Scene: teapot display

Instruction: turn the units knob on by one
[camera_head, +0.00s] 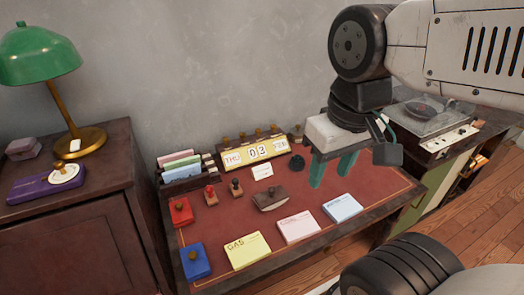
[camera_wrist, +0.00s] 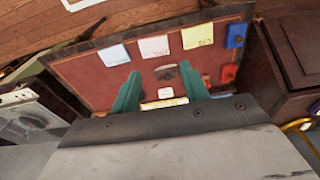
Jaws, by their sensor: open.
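A yellow flip calendar (camera_head: 254,152) stands at the back of the red-topped desk. It reads THU, 03, FEB. Several small brass knobs (camera_head: 257,134) line its top edge; they are tiny here, and the units knob appears to be the one above the 3. My gripper (camera_head: 332,172) is open and empty, its green fingers pointing down, to the right of the calendar and apart from it. In the wrist view, a sliver of the calendar (camera_wrist: 165,103) shows between the fingers, mostly hidden by the gripper body; the knobs cannot be made out there.
A dark round object (camera_head: 297,163) sits right of the calendar. A card holder (camera_head: 183,167), stamps (camera_head: 210,196) and a blotter (camera_head: 270,199) stand nearby. Notepads (camera_head: 297,227) lie along the front. A record player (camera_head: 425,115) is at right, a green lamp (camera_head: 40,55) at left.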

